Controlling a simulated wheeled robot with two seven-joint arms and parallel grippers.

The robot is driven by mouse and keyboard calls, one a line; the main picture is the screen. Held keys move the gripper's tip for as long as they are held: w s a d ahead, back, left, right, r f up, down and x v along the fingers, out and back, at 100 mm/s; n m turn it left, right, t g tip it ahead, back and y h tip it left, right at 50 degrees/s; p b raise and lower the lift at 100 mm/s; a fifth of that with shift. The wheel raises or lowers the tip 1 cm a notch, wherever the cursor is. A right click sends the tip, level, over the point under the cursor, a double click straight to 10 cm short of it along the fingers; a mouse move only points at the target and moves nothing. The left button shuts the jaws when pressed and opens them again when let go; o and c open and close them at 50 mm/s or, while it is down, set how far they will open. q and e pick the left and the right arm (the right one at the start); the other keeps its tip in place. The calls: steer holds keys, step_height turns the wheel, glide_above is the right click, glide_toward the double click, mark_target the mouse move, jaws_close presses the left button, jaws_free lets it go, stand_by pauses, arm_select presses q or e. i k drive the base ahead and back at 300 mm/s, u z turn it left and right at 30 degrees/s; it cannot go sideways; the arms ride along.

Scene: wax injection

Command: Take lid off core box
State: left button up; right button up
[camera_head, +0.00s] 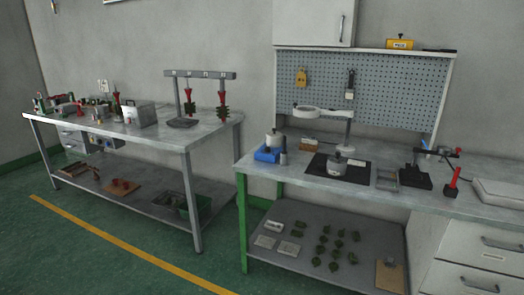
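Neither of my grippers is in view. I cannot tell for sure which thing is the core box. A grey metal box (141,113) stands on the left table, and its top looks closed. A flat pale box (498,192) lies at the right end of the right bench, partly cut off by the picture's edge. It seems to have a flat lid on top. Both are too small or too cut off to make out a lid seam.
The left table (160,138) holds red-handled tools and a rack (200,75) with hanging green parts. The right bench (390,200) carries a blue-based pot (268,155), a black mat (320,169) and a red-handled tool (452,184). Green floor (90,265) lies open in front.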

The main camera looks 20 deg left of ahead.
mark_target(336, 162)
steer(key=u, duration=0.55)
steer(key=i, duration=1.4)
steer(key=z, duration=0.9)
steer(key=i, duration=0.85)
steer(key=z, duration=0.9)
